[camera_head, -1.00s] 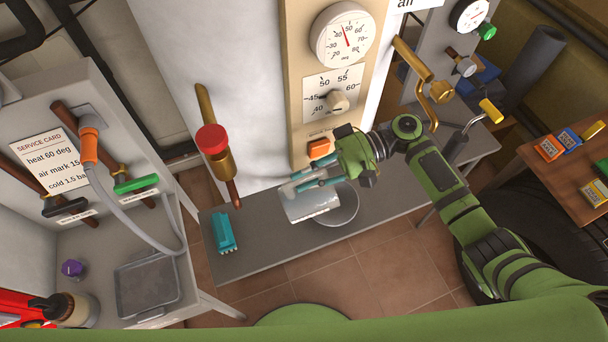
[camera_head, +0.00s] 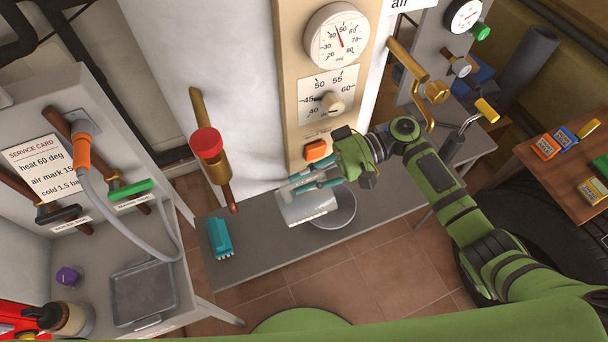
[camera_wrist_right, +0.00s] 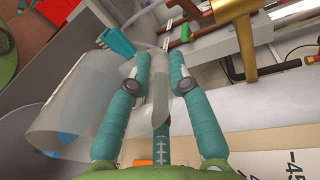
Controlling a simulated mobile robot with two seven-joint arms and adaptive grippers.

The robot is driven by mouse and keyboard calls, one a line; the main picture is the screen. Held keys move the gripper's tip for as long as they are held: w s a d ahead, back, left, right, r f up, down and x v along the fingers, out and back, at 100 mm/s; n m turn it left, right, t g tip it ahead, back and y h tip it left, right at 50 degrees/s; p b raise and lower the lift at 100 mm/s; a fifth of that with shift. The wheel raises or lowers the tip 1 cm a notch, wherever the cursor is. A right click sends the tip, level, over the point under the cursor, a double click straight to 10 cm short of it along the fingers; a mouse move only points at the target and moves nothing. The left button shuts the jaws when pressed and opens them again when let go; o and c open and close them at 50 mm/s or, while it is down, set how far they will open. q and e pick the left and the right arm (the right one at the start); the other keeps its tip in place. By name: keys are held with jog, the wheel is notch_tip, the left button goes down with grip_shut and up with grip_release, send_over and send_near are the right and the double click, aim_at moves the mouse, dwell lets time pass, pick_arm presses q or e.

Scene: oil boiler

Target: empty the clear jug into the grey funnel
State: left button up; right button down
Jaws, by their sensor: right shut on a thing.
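The clear jug (camera_head: 308,207) is a see-through vessel, tilted on its side above the bench in the head view. My right gripper (camera_head: 300,182) is shut on it at its handle side. In the right wrist view the jug's body (camera_wrist_right: 70,128) lies left of the teal fingers, and the right gripper (camera_wrist_right: 160,78) has a clear strip of it between the fingers. A round grey dish-like thing (camera_head: 343,211) sits on the bench just right of the jug, partly hidden; I cannot tell whether it is the funnel. My left gripper is out of view.
A side table (camera_head: 535,155) is at right.

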dwell(0.6)
jog(key=shift+d+f+b, duration=0.1)
jog(key=shift+d+b, duration=0.15)
jog(key=shift+b, duration=0.4)
jog(key=shift+w+d+y, duration=0.15)
jog(key=shift+y, duration=0.25)
jog(key=shift+b, duration=0.35)
jog(key=shift+d+b, duration=0.3)
jog(key=shift+b, duration=0.2)
jog(key=shift+w+d+y, duration=0.1)
jog(key=shift+d+y, duration=0.05)
jog(key=shift+y, duration=0.25)
